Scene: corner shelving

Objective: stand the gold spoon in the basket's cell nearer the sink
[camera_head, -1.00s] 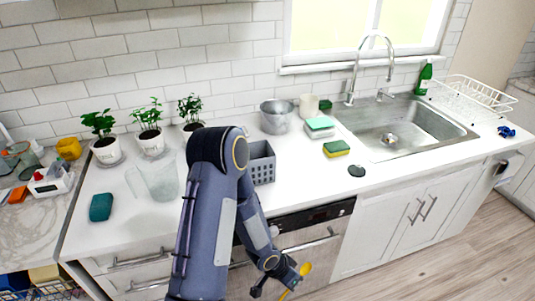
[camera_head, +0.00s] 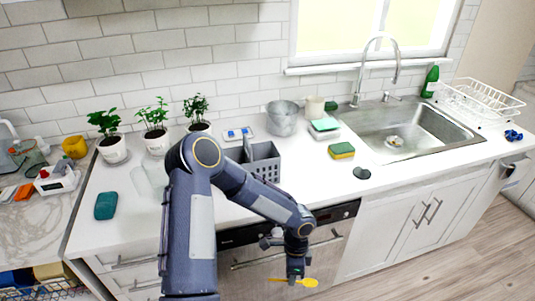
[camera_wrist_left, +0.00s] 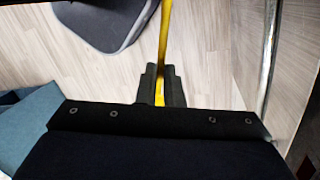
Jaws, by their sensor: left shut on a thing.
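The gold spoon (camera_head: 309,283) is in my left gripper (camera_head: 296,272), in front of the dishwasher and below the counter edge. It lies about level in the head view, bowl to the right. In the left wrist view the gripper (camera_wrist_left: 161,88) is shut on the spoon's yellow handle (camera_wrist_left: 165,35). The grey basket (camera_head: 266,162) stands on the counter, behind my left arm, which hides part of it; its cells cannot be told apart clearly. The sink (camera_head: 415,130) is to the basket's right. My right gripper is out of view.
A metal pot (camera_head: 282,118) stands behind the basket. A yellow-green sponge (camera_head: 341,151) and a dark round item (camera_head: 361,173) lie between basket and sink. A glass pitcher (camera_head: 150,182) and potted plants (camera_head: 154,140) are left of it.

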